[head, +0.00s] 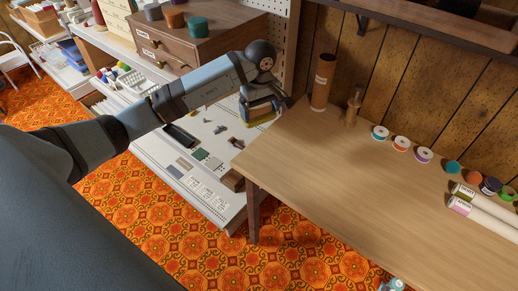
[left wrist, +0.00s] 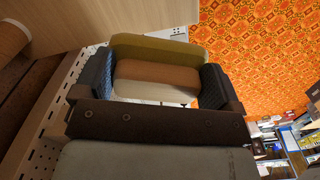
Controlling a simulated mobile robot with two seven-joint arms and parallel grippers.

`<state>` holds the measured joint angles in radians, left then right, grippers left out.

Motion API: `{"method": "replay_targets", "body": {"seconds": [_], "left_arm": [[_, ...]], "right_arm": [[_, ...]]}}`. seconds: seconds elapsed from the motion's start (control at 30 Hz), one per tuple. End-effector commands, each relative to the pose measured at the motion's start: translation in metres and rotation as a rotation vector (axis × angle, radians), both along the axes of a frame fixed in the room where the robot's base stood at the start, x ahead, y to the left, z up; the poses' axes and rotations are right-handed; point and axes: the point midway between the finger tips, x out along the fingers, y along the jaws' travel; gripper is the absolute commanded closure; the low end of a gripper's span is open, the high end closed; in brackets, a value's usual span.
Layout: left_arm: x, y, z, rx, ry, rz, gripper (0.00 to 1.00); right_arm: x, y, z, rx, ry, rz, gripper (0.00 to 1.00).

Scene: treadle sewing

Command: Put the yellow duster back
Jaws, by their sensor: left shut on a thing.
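My left gripper (head: 264,103) is shut on the yellow duster (head: 263,117), near the left back corner of the wooden table, over the white pegboard shelf. In the left wrist view the duster (left wrist: 160,46) shows an olive-yellow layer and an orange-brown layer between the two dark finger pads of the gripper (left wrist: 155,80). It appears held clear of the surfaces. My right gripper is not in view.
The wooden table (head: 345,160) has a bare middle and front. A brown tube (head: 323,82) and a wooden stand (head: 353,107) are at its back left, spools (head: 400,143) and rolls (head: 480,215) farther right. The white shelf (head: 165,160) holds several small items. A drawer cabinet (head: 205,35) stands behind my arm.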

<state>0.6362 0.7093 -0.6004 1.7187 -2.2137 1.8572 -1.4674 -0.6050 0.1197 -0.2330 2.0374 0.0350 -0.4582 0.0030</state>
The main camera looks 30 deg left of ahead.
Motion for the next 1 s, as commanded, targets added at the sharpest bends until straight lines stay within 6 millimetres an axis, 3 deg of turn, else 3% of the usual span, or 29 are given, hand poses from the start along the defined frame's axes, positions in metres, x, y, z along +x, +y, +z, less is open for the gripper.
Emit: {"method": "replay_targets", "body": {"seconds": [0.1,0.4,1.0], "left_arm": [[-0.001,-0.001,-0.036,-0.003,0.006,0.001,0.32],[-0.001,-0.001,-0.108,-0.002,0.003,0.0,0.32],[0.0,0.0,-0.168,0.0,0.001,-0.001,0.32]], "right_arm": [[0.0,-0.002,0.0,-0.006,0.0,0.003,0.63],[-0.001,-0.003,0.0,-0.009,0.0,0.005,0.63],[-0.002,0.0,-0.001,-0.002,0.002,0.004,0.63]]}}
